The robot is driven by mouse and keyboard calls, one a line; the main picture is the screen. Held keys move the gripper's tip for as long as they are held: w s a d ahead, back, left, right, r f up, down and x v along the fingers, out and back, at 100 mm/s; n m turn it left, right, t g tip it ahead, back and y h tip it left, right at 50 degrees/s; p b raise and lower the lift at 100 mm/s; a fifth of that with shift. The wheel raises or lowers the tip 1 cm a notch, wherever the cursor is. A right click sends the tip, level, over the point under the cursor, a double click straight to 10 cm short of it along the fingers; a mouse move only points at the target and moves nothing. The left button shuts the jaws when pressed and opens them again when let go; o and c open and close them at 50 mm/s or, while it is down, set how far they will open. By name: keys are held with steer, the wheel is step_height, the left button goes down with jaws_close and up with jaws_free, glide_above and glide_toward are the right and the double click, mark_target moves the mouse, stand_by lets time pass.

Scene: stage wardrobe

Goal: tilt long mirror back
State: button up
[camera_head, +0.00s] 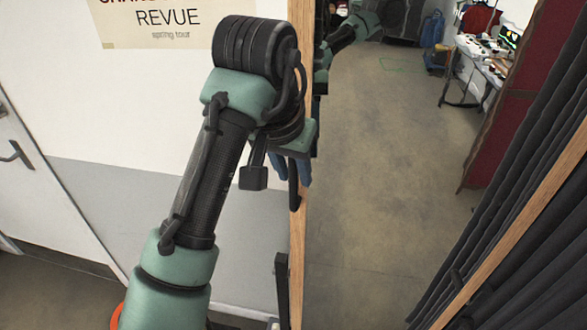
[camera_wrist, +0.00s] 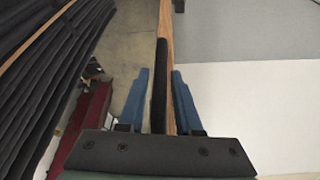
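The long mirror's wooden side frame (camera_head: 298,250) runs upright through the middle of the head view. The glass (camera_head: 365,190) lies to its right and appears to reflect the room and part of my arm. A black bar handle (camera_head: 294,190) is fixed along the frame; it also shows in the wrist view (camera_wrist: 159,90). My gripper (camera_wrist: 160,73) has its blue fingers on either side of the handle and frame edge. The fingers look apart, with a narrow gap beside the handle, so it is open around it. In the head view my wrist largely hides the fingers.
A white and grey wall with a revue poster (camera_head: 165,20) stands at left, beside a door with a handle (camera_head: 15,152). Dark pleated drapes (camera_head: 500,250) and a slanted wooden rail (camera_head: 515,235) fill the right. Open floor and a cluttered desk (camera_head: 480,55) appear in the glass.

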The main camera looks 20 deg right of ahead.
jaws_close()
stand_by(1.1)
